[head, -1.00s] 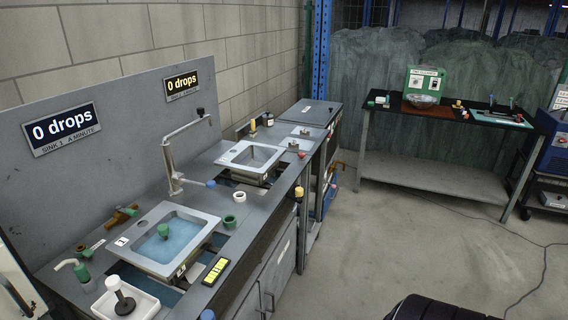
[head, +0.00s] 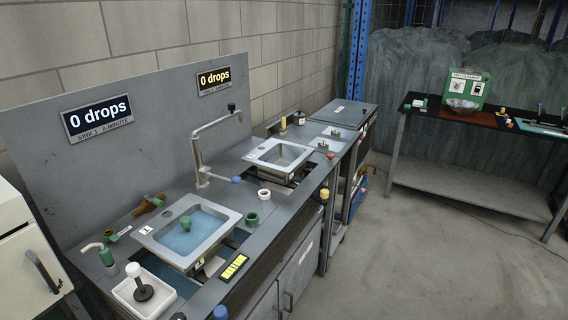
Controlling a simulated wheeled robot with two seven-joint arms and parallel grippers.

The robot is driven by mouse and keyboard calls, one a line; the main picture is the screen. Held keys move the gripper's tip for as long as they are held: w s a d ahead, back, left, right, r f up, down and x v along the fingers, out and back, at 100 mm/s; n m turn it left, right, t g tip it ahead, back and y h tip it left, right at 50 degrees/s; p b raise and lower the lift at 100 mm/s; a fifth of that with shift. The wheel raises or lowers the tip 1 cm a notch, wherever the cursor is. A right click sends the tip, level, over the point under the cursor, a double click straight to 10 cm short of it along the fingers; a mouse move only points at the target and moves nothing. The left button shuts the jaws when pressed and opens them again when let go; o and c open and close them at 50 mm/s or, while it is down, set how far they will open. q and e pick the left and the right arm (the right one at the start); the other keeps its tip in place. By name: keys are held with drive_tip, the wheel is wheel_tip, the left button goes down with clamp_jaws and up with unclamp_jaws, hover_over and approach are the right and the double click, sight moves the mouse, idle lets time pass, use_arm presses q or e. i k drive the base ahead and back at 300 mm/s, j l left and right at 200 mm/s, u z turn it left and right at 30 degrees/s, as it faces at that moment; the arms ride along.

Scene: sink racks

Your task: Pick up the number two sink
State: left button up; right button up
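Two grey sinks are set into the long grey counter in the head view. The farther sink (head: 282,154) looks empty and sits in its opening below the yellow "0 drops" display (head: 214,80). The small print under that display is too small to read. The nearer sink (head: 212,240) holds blue water and a green fitting (head: 186,222). It lies below the white "0 drops" display (head: 98,116) lettered "SINK 1". A small white tag (head: 146,230) is on its left corner; I cannot read its number surely. Neither of my grippers is in view.
A tall faucet (head: 199,160) rises between the sinks. A white tray with a plunger-like tool (head: 137,283), a yellow-and-black device (head: 233,267) and a white cup (head: 264,195) are nearby. Open floor (head: 430,250) lies right of the counter, before a black-topped table (head: 450,112).

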sight(280, 161)
drive_tip(key=u, duration=0.3)
drive_tip(key=i+l+u, duration=0.1)
drive_tip(key=l+u, duration=0.2)
drive_tip(key=u, duration=0.2)
drive_tip(key=l+u, duration=0.25)
drive_tip(key=u, duration=0.25)
drive_tip(key=l+u, duration=0.65)
drive_tip(key=u, duration=0.3)
drive_tip(key=k+j, duration=0.05)
